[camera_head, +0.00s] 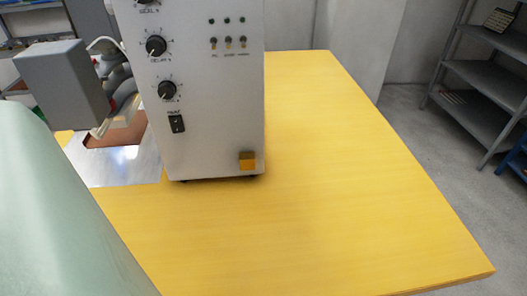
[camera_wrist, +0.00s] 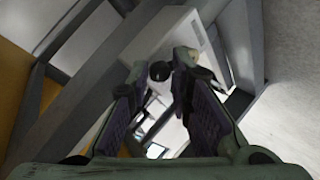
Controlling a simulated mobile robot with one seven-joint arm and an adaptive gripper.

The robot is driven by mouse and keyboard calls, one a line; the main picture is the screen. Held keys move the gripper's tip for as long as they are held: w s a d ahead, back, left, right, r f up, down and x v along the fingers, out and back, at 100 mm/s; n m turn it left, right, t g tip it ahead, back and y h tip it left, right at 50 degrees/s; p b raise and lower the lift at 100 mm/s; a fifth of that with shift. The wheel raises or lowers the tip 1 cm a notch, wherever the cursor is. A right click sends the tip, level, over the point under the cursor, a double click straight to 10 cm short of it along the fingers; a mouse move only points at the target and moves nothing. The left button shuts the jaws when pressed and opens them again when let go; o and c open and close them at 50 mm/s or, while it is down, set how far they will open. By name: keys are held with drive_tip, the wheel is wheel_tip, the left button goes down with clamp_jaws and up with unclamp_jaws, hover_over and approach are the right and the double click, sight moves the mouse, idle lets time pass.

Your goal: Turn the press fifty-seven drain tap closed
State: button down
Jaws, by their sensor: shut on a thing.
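In the wrist view the two fingers of my gripper (camera_wrist: 168,66) reach forward and come close together at their tips. A small dark round knob (camera_wrist: 155,73) shows between the tips, and the gripper is shut on it; it looks like the handle of the drain tap. The tap's body and how far it is turned are hidden by the fingers and the dark surroundings. In the head view I cannot make out the tap. The white machine housing (camera_head: 215,110) has black dials and a switch on its front.
The housing stands on a yellow table (camera_head: 330,190), whose right part is clear. A grey box (camera_head: 65,82) hangs left of the housing, above a metal plate (camera_head: 125,170). Grey shelves (camera_head: 485,75) stand at the right. Grey frame bars (camera_wrist: 90,90) crowd the wrist view.

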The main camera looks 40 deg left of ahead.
drive_tip(key=shift+s+a+r+n+t+h+p, duration=0.2)
drive_tip(key=shift+s+a+n+t+h+p, duration=0.4)
drive_tip(key=shift+n+p, duration=0.15)
drive_tip(key=shift+s+a+r+n+t+h+p, duration=0.2)
drive_tip(key=shift+s+a+n+t+h+p, duration=0.35)
drive_tip(key=shift+n+p, duration=0.2)
drive_tip(key=shift+s+d+f, duration=0.1)
drive_tip(key=c, duration=1.6)
unclamp_jaws()
drive_tip(key=shift+f, duration=0.1)
drive_tip(key=shift+c, duration=0.2)
drive_tip(key=shift+o, duration=1.4)
drive_tip(key=shift+w+d, duration=0.1)
drive_tip(key=shift+w, duration=0.1)
drive_tip(key=v, duration=1.2)
